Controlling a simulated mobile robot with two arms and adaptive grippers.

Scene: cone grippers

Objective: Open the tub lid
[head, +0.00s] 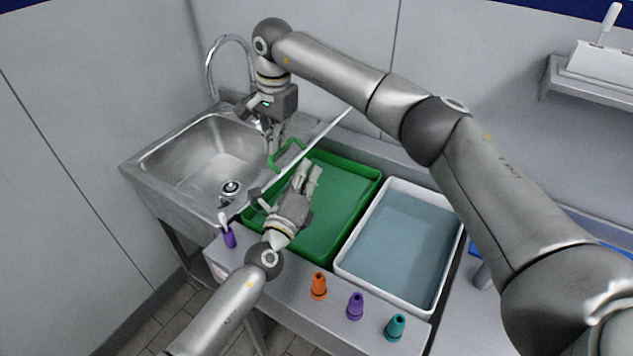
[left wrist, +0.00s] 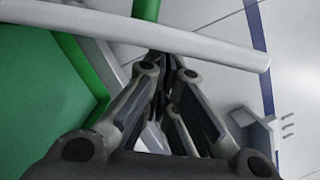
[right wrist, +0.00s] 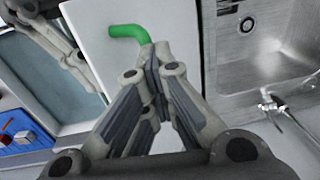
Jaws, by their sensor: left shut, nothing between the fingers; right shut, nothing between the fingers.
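The lid is a thin white panel (head: 325,130) that stands raised, nearly edge-on in the head view, between the green tub (head: 352,222) and the sink. Its green handle (head: 283,157) is on the sink side; it also shows in the right wrist view (right wrist: 128,32), partly hidden by the fingers. The green tub is uncovered and has a flat green inside. My left gripper (head: 311,170) is shut and empty over the tub, close to the lid's edge (left wrist: 200,46). My right gripper (head: 273,148) is shut and empty beside the handle; contact cannot be told.
A white tub (head: 352,268) with a blue-grey inside stands right of the green one. The steel sink (head: 185,170) with a tap (head: 209,75) is at left. My right arm spans above the tubs.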

